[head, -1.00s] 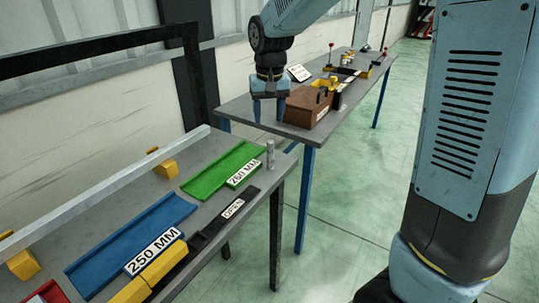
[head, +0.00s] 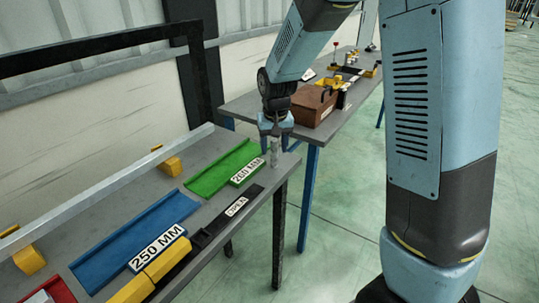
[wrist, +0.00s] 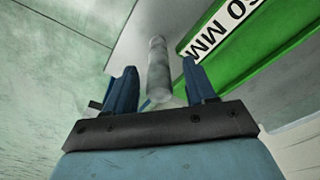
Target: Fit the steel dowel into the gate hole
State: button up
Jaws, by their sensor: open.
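The steel dowel (head: 276,158) is a grey cylinder standing upright near the right end of the near bench. My gripper (head: 275,143) is over it, pointing down, with its fingers open around the dowel's upper part. In the wrist view the dowel (wrist: 158,62) shows between the two blue fingers (wrist: 157,78), with a visible gap on each side. A black strip with an OPEN label (head: 236,206) runs along the bench's front edge, with a yellow block (head: 160,262) beside it. I cannot make out the gate hole.
Green (head: 222,168) and blue (head: 135,240) channels with 260 MM and 250 MM labels lie on the near bench. A silver rail (head: 110,185) runs behind them. A brown box (head: 314,106) and yellow parts stand on the far bench.

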jog(key=shift+f, duration=0.25)
jog(key=shift+c, duration=0.4)
grip_shut()
